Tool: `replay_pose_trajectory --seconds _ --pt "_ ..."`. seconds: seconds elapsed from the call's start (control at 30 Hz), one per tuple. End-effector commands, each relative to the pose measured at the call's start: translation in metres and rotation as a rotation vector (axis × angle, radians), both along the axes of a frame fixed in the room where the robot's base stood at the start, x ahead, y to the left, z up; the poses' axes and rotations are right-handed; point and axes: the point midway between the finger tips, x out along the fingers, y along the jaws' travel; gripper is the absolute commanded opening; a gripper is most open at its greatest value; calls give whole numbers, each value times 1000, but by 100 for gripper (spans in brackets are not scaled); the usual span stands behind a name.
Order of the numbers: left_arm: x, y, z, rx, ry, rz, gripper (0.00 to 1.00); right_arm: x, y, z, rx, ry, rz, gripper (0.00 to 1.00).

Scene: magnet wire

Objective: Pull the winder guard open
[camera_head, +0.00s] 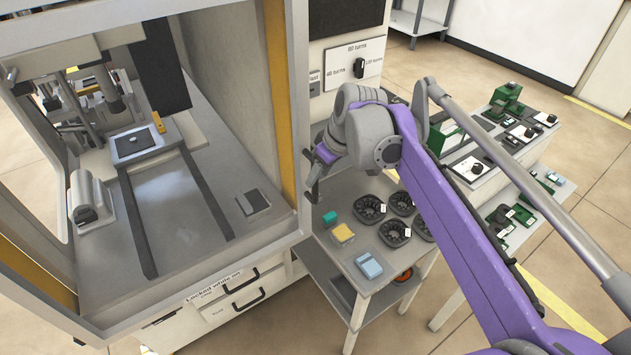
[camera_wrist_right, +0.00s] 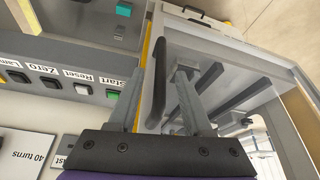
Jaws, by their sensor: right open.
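The winder is the large pale cabinet on the left of the head view, with a grey bed inside. Its guard (camera_head: 300,85) shows as a pale upright edge beside a yellow strip; I cannot clearly tell how far open it stands. A dark bar handle (camera_wrist_right: 154,75) runs lengthwise in the right wrist view. My right gripper (camera_wrist_right: 160,88) is open, with a finger on each side of the handle; contact cannot be made out. In the head view the right gripper (camera_head: 313,181) is at the cabinet's right front edge, partly hidden by its own wrist. My left gripper is not in view.
A turns dial panel (camera_head: 353,65) is behind my right wrist. Start, reset and zero buttons (camera_wrist_right: 112,95) lie left of the fingers. A grey table (camera_head: 345,275) with black round trays (camera_head: 369,209) and small coloured boxes stands right of the winder. Green devices (camera_head: 506,97) stand farther right.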

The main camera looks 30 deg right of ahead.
Motion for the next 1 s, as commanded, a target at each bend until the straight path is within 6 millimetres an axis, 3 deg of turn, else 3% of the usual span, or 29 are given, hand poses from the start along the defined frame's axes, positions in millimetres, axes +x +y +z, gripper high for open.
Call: replay_pose_trajectory --seconds 0.23,0.6,0.9,1.0 --pt "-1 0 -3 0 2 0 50 12 4 -30 0 0 0 50" --pt "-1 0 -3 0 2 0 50 14 4 -35 -1 0 -1 50" --pt "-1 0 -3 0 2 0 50 14 4 -35 -1 0 -1 0" --pt "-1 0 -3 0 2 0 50 14 4 -35 -1 0 -1 0"
